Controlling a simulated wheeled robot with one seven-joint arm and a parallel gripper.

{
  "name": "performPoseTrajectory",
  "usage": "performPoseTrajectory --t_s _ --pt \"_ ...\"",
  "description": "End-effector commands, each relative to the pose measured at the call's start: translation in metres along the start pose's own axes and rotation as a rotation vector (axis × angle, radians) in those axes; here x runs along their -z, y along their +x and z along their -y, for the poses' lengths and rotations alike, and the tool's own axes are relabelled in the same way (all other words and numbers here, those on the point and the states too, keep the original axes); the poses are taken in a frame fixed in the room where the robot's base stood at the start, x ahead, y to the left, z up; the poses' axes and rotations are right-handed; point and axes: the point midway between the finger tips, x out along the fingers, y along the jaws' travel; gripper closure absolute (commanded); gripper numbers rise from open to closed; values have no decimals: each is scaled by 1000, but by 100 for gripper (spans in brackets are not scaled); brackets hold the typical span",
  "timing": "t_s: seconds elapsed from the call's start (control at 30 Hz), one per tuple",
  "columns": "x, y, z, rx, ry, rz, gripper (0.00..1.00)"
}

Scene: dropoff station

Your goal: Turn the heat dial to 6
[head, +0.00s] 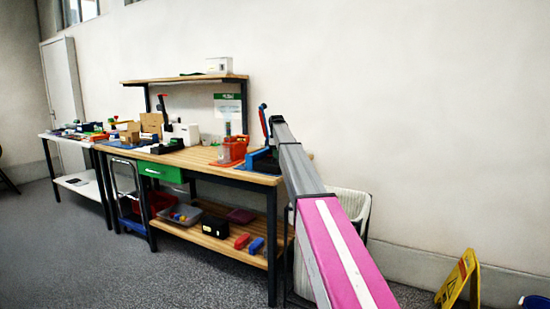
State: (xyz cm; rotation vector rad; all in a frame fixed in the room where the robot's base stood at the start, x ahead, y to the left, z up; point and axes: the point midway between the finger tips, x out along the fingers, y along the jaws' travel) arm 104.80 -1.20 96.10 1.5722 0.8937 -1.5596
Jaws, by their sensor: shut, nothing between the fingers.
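No heat dial can be made out in the head view. A dark and blue object (262,161) sits at the right end of the workbench (205,157), partly covered by my arm. It is too small and too hidden to tell whether it bears a dial. My arm reaches from the lower right up to the right end of the bench. My gripper cannot be made out; the far end of the arm hides that spot. A narrow upright blue and red piece (264,121) shows just left of the arm's far end, and I cannot tell what it is.
A red container (232,149) stands on the bench, left of my arm. A raised shelf (184,80) stands at the back. A white bin (350,202) is behind my arm. A yellow floor sign (458,279) stands at lower right. Grey floor in front is clear.

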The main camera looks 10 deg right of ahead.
Motion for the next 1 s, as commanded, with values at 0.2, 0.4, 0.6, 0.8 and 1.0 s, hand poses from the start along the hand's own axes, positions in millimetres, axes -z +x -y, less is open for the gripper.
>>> performPoseTrajectory --t_s 0.2,0.4,0.6,0.8,1.0 --pt "9 10 8 20 -12 -3 79" --pt "8 2 7 21 -11 -3 59" --pt "7 -12 6 18 -10 -3 39" --pt "5 -26 2 13 -7 -3 39" --pt "5 -40 0 9 -6 -3 39"
